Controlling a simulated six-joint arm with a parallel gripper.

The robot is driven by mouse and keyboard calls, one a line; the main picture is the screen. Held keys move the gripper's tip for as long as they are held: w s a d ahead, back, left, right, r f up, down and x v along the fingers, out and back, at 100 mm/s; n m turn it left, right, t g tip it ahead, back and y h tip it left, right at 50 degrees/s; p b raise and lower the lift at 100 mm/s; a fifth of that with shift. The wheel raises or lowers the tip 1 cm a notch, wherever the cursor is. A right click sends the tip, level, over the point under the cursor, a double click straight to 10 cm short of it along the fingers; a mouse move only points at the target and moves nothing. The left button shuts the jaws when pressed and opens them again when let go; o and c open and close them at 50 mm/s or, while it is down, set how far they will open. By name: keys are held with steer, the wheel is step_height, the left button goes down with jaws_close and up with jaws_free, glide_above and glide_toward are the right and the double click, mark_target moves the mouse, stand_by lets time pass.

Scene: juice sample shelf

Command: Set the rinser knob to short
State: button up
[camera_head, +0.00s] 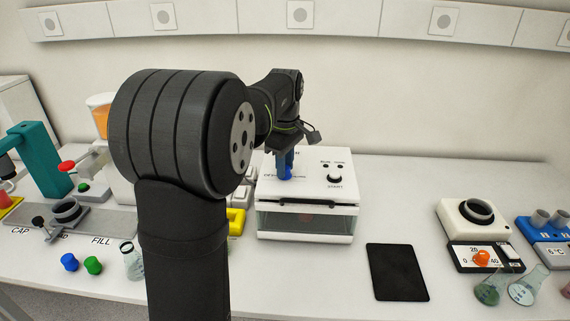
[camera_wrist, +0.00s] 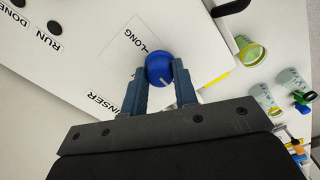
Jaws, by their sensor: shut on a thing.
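The rinser (camera_head: 306,222) is a white box with a clear front window, standing on the bench in the head view. Its blue round knob (camera_wrist: 159,68) sits on the top panel in the wrist view, beside a label reading LONG. A white pointer line shows on the knob's lower right part. My gripper (camera_wrist: 158,76) is shut on the knob, one finger on each side. In the head view my gripper (camera_head: 285,165) reaches down onto the rinser's top, and the knob is mostly hidden by the fingers. The short label cannot be read.
The rinser's top also carries a black START button (camera_head: 334,179) and RUN and DONE lamps. A black mat (camera_head: 397,272) lies to its right. Blue and green caps (camera_head: 70,262) lie at the left.

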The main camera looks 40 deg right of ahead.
steer(key=shift+m, duration=0.4)
steer(key=m, duration=0.3)
steer(key=shift+m, duration=0.4)
steer(key=m, duration=0.4)
steer(key=shift+m, duration=0.3)
steer(key=m, duration=0.4)
steer(key=shift+m, duration=2.2)
steer(key=o, duration=1)
